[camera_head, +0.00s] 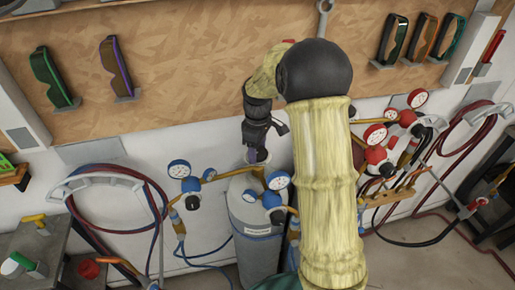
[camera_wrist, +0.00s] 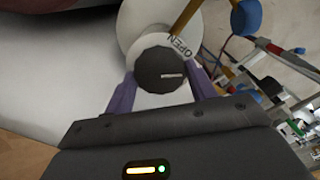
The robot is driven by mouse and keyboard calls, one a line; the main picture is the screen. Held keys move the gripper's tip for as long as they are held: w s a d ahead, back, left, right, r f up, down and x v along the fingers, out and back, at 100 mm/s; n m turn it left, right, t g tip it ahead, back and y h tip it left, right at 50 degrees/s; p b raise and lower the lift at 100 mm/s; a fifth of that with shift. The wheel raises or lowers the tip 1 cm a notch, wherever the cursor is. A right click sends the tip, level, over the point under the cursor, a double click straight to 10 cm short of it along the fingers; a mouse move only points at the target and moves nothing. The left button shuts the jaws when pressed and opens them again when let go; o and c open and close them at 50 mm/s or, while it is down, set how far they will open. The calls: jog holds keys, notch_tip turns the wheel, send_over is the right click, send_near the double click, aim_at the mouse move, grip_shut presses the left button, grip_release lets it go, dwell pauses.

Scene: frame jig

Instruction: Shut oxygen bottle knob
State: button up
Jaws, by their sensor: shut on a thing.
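In the head view my gripper (camera_head: 256,155) points down at the bottle's top and hides most of the knob.
Blue gauges (camera_head: 180,169) and a second one (camera_head: 277,180) flank the bottle top. Red gauges (camera_head: 376,134) and a small rack of torches stand right of my arm. Coiled hoses (camera_head: 150,215) hang at left. Safety glasses (camera_head: 52,78) hang on the board.

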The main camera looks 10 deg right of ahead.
jog(key=m, duration=0.7)
jog(key=shift+r, duration=0.1)
jog(key=m, duration=0.7)
jog(key=shift+m, duration=0.4)
jog(key=m+p, duration=0.2)
jog(key=m, duration=0.4)
jog(key=m+p, duration=0.2)
jog(key=m, duration=0.4)
jog(key=shift+d, duration=0.1)
jog(key=o, duration=1)
